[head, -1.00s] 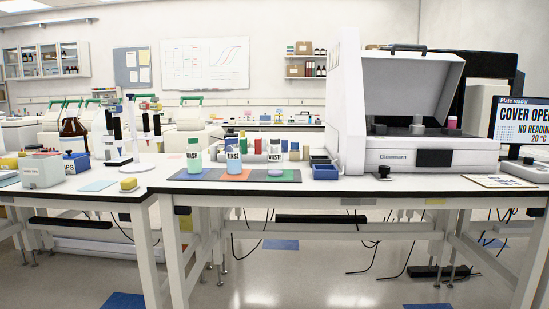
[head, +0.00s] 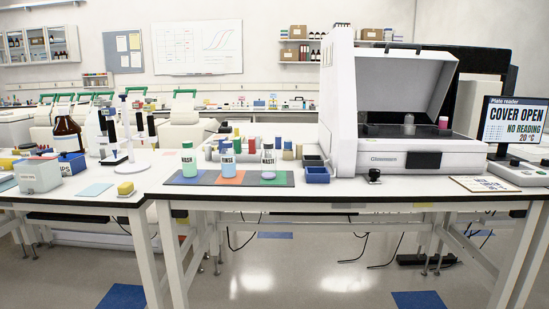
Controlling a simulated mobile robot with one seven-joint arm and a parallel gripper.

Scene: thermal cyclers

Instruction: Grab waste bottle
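The waste bottle (head: 268,160), pale with a dark cap and a label reading WASTE, stands upright at the right end of a dark mat (head: 207,180). It is at or just behind the mat's green square (head: 273,177); I cannot tell which. The green-tinted WASH bottle (head: 187,161) and the blue-tinted RINSE bottle (head: 227,160) stand to its left on the mat. Several small coloured containers stand close behind the waste bottle. My gripper is not in view.
A blue open bin (head: 318,175) and the open-covered plate reader (head: 408,158) are to the right. The white bench's front edge (head: 320,198) is clear before the mat.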

